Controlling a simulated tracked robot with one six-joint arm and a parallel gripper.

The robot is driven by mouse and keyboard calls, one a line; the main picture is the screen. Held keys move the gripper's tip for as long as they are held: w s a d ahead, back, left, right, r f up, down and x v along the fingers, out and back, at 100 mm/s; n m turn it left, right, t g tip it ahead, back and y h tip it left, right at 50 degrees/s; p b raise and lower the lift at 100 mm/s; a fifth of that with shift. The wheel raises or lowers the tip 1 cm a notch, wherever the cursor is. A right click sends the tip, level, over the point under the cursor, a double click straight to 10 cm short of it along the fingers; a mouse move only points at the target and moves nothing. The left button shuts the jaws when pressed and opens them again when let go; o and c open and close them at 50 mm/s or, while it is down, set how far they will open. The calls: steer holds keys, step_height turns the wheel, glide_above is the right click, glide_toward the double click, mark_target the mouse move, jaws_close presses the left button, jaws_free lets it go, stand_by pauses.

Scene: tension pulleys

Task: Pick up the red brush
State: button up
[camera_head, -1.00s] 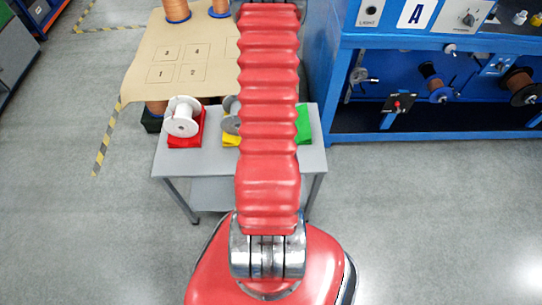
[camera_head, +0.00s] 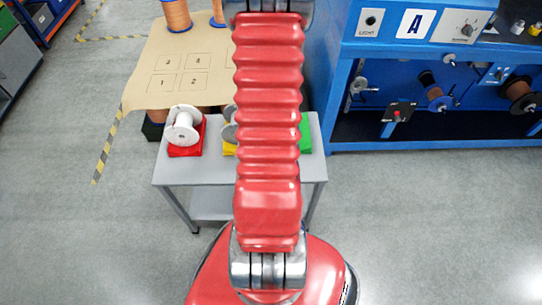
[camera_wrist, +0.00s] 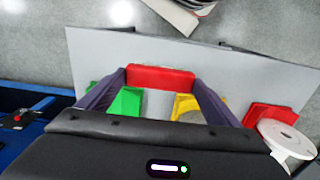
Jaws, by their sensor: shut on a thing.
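The red brush (camera_wrist: 161,77) shows in the wrist view as a plain red block between the two dark purple-grey fingers. My gripper (camera_wrist: 160,84) is shut on it, one finger at each end. The brush appears over the grey table (camera_wrist: 95,45); I cannot tell how high. Its lower side is hidden. In the head view, my red arm hides both the gripper and the brush.
The grey table also shows in the head view (camera_head: 215,172). It bears a red mat (camera_head: 184,151) with a white spool (camera_head: 183,131), plus yellow and green (camera_head: 306,134) mats. A blue workbench (camera_head: 440,145) stands right.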

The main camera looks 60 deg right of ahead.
steer(key=shift+r, duration=2.05)
steer(key=o, duration=0.6)
steer(key=c, duration=0.4)
steer(key=shift+w, duration=0.1)
